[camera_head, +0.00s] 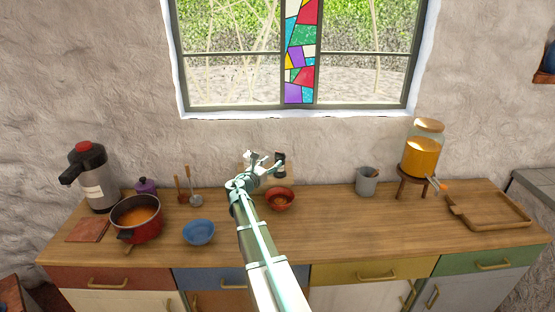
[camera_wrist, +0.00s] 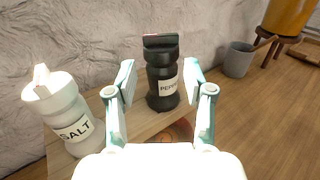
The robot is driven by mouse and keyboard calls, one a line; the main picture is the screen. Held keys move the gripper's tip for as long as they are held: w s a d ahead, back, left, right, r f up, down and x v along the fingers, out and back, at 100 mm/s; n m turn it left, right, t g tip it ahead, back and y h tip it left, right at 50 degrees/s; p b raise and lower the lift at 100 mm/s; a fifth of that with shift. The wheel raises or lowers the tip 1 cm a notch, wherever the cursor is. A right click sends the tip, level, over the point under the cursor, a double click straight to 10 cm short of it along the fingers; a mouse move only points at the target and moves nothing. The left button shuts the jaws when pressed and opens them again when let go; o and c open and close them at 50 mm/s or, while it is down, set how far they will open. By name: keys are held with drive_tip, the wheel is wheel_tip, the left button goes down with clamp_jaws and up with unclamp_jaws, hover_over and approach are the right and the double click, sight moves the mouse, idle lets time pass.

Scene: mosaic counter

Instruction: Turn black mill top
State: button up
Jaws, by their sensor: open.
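The black pepper mill (camera_wrist: 162,75) stands upright on a pale wooden board (camera_wrist: 138,127) in the wrist view. Its flat black top (camera_wrist: 160,41) has a raised bar across it. In the head view the mill (camera_head: 280,158) shows partly, just right of my gripper (camera_head: 263,161), near the wall. In the wrist view my gripper (camera_wrist: 160,84) is open and empty, with one finger on each side of the mill in the picture. I cannot tell whether either finger touches it. A white salt mill (camera_wrist: 62,112) stands to the left.
A red bowl (camera_head: 280,201) stands close in front of the mills. A blue bowl (camera_head: 198,232), red pot (camera_head: 137,217) and black flask (camera_head: 93,178) are left. A grey cup (camera_head: 366,182) and juice dispenser (camera_head: 422,150) are right. The counter between bowl and cup is clear.

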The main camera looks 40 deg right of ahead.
drive_tip(key=shift+v, duration=1.4)
drive_tip(key=shift+o, duration=0.4)
